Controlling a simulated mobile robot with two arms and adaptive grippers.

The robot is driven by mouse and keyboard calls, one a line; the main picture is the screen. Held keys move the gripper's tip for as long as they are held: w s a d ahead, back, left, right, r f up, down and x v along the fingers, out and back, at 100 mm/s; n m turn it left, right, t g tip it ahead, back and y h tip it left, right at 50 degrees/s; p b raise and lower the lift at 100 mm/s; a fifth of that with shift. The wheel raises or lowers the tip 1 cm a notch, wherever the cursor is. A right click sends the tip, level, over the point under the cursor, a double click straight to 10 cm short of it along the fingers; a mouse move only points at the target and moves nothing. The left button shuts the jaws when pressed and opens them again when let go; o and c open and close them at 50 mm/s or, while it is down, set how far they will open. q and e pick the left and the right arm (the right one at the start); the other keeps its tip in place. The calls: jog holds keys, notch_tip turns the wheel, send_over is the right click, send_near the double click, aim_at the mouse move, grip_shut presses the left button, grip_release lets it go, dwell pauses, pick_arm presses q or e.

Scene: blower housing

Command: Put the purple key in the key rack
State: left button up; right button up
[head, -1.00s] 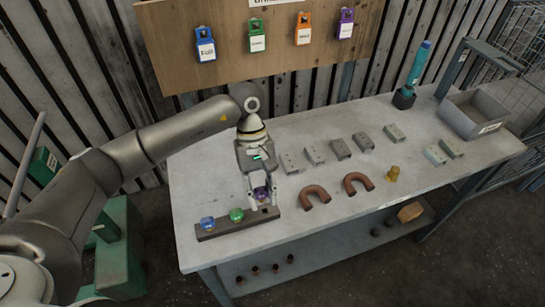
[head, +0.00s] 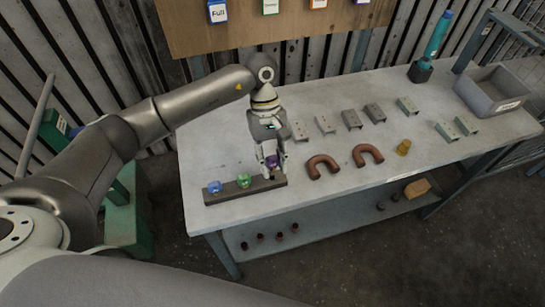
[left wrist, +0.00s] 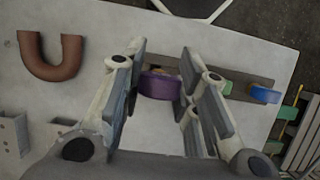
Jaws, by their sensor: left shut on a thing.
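My left gripper (head: 272,166) is shut on the purple key (head: 273,160), which also shows between the fingers in the left wrist view (left wrist: 160,85). It holds the key at the right end of the dark key rack (head: 228,193), pointing down. Whether the key touches the rack or is seated in it, I cannot tell. A blue key (head: 214,187) sits at the rack's left end and a green key (head: 244,180) at its middle. In the left wrist view the rack (left wrist: 243,81) runs behind the fingers, with the blue key (left wrist: 264,94) at its far end. My right gripper is out of view.
Two brown U-shaped pipes (head: 322,166) lie right of the gripper, with a brass fitting (head: 403,147) beyond. Several grey brackets (head: 351,119) lie behind them. A grey bin (head: 496,90) and a teal bottle-like tool (head: 438,36) stand at the right. The table front is clear.

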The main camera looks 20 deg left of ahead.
pick_arm(q)
jog(key=shift+f+b, duration=0.35)
jog(key=shift+f, duration=1.75)
jog(key=shift+f+b, duration=0.3)
jog(key=shift+b, duration=0.6)
jog(key=shift+s, duration=0.1)
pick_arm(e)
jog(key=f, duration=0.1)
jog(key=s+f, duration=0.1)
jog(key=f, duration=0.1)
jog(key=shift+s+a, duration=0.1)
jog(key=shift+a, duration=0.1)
